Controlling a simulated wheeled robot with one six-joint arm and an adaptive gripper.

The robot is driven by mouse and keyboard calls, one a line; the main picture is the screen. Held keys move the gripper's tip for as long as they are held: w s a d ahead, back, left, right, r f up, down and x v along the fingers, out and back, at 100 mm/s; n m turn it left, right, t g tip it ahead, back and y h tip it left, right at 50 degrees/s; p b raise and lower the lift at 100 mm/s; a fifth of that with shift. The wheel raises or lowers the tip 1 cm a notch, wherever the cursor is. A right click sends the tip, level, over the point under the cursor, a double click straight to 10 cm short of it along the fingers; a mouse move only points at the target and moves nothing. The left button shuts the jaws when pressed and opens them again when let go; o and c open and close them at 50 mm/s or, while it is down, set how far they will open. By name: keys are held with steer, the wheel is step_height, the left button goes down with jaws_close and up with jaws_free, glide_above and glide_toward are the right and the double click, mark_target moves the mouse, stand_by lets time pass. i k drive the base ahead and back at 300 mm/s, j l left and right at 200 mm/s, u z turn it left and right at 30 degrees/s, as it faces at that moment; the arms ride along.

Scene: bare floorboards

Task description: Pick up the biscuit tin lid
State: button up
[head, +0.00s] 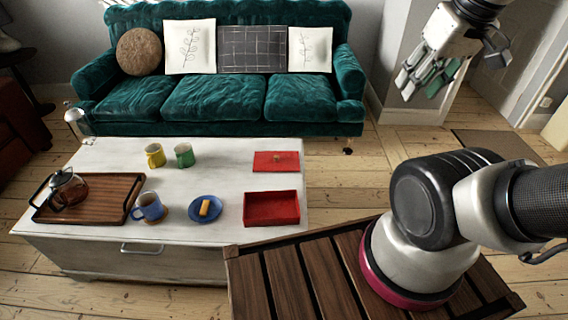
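The biscuit tin lid (276,157) is a flat red rectangle with a small knob on top. It lies on the white chest-like table, right of the mugs and behind the open red tin (271,208). The tin is rectangular and looks empty inside. My gripper (424,82) hangs high at the upper right, well apart from the lid and the table. Its fingers point down and to the left, with greenish pads showing. They look spread, with nothing between them.
The white table (215,175) holds a wooden tray (105,207) with a glass teapot (67,188), yellow (155,155), green (184,155) and blue (149,207) mugs, and a blue saucer (199,216) bearing a yellow item. A teal sofa (215,97) stands behind.

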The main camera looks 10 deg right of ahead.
mark_target(264, 161)
steer(key=l+u, duration=0.15)
steer(key=l, duration=0.3)
steer(key=k+l+u, duration=0.15)
steer(key=l, duration=0.35)
steer(key=k+l+u, duration=0.15)
steer(key=l, duration=0.3)
steer(key=i+l+u, duration=0.1)
steer(key=l+u, duration=0.15)
steer(key=l, duration=0.4)
steer(key=l+u, duration=0.25)
steer(key=l, duration=0.4)
steer(key=i+l+u, duration=0.3)
steer(key=i+l, duration=0.15)
steer(key=l, duration=0.25)
steer(key=i+l+u, duration=0.1)
steer(key=l, duration=0.3)
steer(key=i+l+u, duration=0.15)
steer(key=l, duration=0.25)
steer(key=i+l+u, duration=0.4)
steer(key=i, duration=0.25)
steer(key=l, duration=0.1)
